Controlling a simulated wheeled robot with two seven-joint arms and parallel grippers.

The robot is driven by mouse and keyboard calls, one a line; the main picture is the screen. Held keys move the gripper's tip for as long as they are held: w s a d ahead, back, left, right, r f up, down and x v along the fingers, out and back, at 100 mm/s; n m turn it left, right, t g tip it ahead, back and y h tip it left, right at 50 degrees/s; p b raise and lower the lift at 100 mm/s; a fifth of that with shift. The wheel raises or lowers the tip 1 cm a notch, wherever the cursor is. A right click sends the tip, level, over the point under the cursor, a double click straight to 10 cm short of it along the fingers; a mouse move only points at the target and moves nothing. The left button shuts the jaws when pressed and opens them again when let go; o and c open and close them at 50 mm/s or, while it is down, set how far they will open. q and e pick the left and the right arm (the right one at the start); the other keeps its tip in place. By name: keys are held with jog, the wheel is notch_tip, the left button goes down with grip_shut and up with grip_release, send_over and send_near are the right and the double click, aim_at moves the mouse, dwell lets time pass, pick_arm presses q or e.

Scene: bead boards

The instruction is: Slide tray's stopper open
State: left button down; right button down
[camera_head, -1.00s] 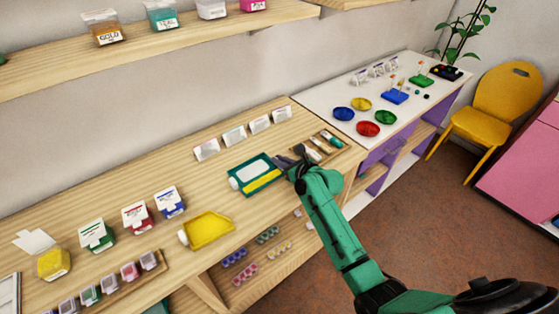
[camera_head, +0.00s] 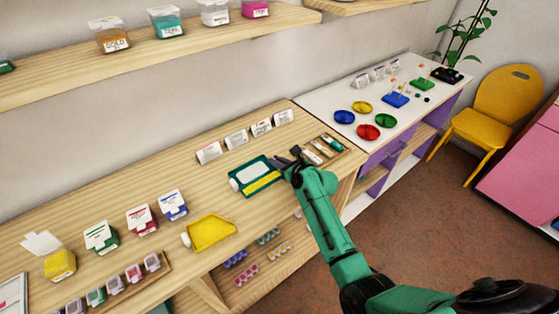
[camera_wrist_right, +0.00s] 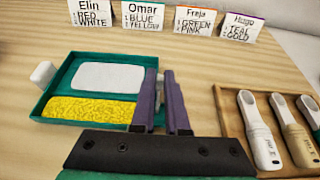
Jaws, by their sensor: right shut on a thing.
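The green tray (camera_head: 240,191) lies on the wooden counter. In the right wrist view, the tray (camera_wrist_right: 52,100) has a white panel (camera_wrist_right: 108,77) and a strip of yellow beads (camera_wrist_right: 90,109). A small white block (camera_wrist_right: 43,73) sticks out at its left end. My right gripper (camera_head: 284,162) is at the tray's right end. In the wrist view, its dark fingers (camera_wrist_right: 162,102) straddle that end, closed on a small pale piece (camera_wrist_right: 160,86) mostly hidden between them. I cannot tell whether this piece is the stopper. My left gripper is out of view.
A wooden tray with several scoops (camera_wrist_right: 228,105) stands close on the right. Name cards (camera_wrist_right: 153,17) stand behind. A yellow tray (camera_head: 210,232) and bead boxes (camera_head: 101,236) are on the left. The counter's front edge is near.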

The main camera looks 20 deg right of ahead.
jog(key=c, duration=0.9)
grip_release()
jog(key=shift+s, duration=0.1)
jog(key=v, duration=1.4)
jog(key=shift+s+d, duration=0.15)
jog(key=shift+s, duration=0.15)
